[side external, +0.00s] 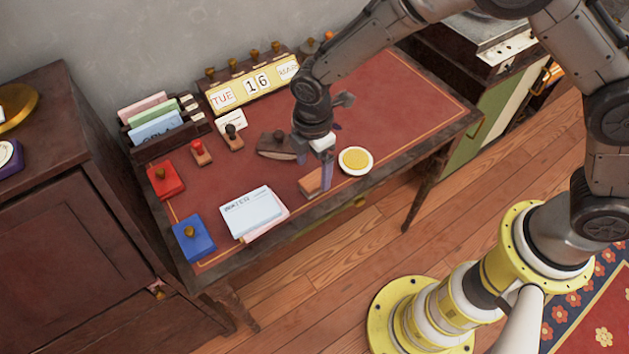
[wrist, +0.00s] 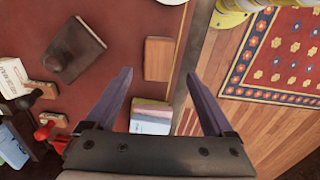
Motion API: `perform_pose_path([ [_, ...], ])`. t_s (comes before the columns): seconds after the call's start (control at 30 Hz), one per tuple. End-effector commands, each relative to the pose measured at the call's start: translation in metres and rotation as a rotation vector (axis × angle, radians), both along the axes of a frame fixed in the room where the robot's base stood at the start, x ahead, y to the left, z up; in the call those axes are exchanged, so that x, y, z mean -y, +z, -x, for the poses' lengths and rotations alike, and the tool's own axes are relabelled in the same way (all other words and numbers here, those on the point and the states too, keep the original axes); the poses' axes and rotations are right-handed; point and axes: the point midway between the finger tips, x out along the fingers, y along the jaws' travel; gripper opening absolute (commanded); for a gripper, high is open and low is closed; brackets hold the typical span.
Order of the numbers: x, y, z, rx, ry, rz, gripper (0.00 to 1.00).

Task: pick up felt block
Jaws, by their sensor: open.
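A small orange-brown block (side external: 311,181), which looks like the felt block, lies on the red desk top near its front edge. It also shows in the wrist view (wrist: 159,58), at the top centre, just beyond the fingertips. My gripper (side external: 329,158) is over the desk close to this block, pointing down. In the wrist view, my gripper (wrist: 159,73) has its two purple fingers spread wide with nothing between the tips. The block lies roughly in line with the gap. One finger partly covers the block's right end in the side view.
A dark blotter (side external: 277,146) lies behind the block, and a round dish with yellow content (side external: 355,160) stands to its right. Cards (side external: 253,212), a blue box (side external: 193,238), a red box (side external: 165,180) and stamps (side external: 200,153) are left. The desk's right side is clear.

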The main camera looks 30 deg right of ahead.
Motion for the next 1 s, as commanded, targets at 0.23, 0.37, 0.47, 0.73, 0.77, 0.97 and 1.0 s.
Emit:
perform_pose_path([
  [0.23, 0.006, -0.034, -0.002, -0.005, -0.001, 0.003, 0.88],
  [0.37, 0.006, -0.047, -0.003, -0.003, 0.000, 0.002, 0.88],
  [0.47, 0.005, -0.050, -0.003, -0.001, 0.000, 0.000, 0.88],
  [0.73, 0.005, -0.050, -0.003, 0.000, 0.000, 0.000, 0.73],
  [0.77, 0.005, -0.050, -0.003, 0.000, 0.000, 0.000, 0.68],
  [0.97, 0.005, -0.050, -0.003, 0.000, 0.000, 0.000, 0.32],
  [1.0, 0.005, -0.050, -0.003, 0.000, 0.000, 0.000, 0.24],
])
